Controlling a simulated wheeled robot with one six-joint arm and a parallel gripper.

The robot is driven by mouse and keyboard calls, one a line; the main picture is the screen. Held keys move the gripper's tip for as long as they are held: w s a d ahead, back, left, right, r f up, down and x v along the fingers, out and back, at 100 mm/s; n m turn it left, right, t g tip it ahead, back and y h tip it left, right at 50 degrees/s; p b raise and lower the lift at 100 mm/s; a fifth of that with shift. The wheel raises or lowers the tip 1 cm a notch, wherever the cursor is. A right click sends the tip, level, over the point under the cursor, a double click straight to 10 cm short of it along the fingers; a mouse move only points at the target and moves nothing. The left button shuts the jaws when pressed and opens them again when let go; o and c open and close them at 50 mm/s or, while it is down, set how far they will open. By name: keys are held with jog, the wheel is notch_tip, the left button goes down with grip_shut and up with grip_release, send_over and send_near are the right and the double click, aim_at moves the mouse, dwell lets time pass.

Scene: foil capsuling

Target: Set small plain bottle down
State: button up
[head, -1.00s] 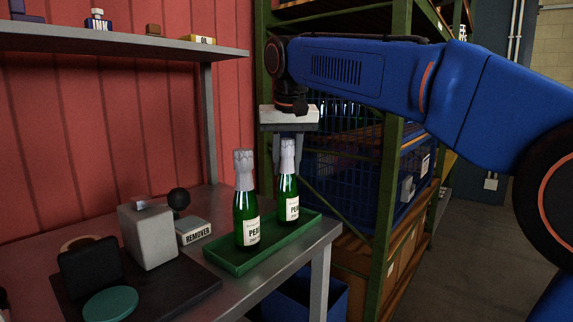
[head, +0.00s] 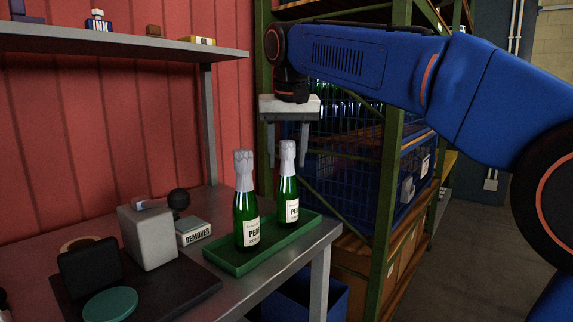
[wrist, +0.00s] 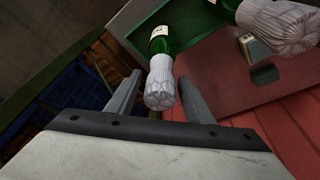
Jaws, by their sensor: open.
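Two green bottles with silver foil tops and pale labels stand upright on a green tray (head: 232,266). The right-hand bottle (head: 288,190) is under my gripper (head: 288,160); the left-hand bottle (head: 246,215) stands beside it, nearer the front. My gripper is open, its two fingers pointing down with the foil top of the right-hand bottle between or just below their tips. In the wrist view that bottle's foil top (wrist: 160,85) shows between the open fingers (wrist: 156,95), apart from both. The other bottle's foil top (wrist: 280,30) is at the upper right. I cannot tell which is the small plain one.
A grey block (head: 148,240) on a dark base, a teal disc (head: 110,304) and a REMOVER box (head: 194,232) are left of the tray. A blue crate (head: 345,160) with bottles sits in the green-framed rack behind. A shelf (head: 120,42) is above left.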

jog(key=v, duration=0.9)
jog(key=shift+r, duration=0.2)
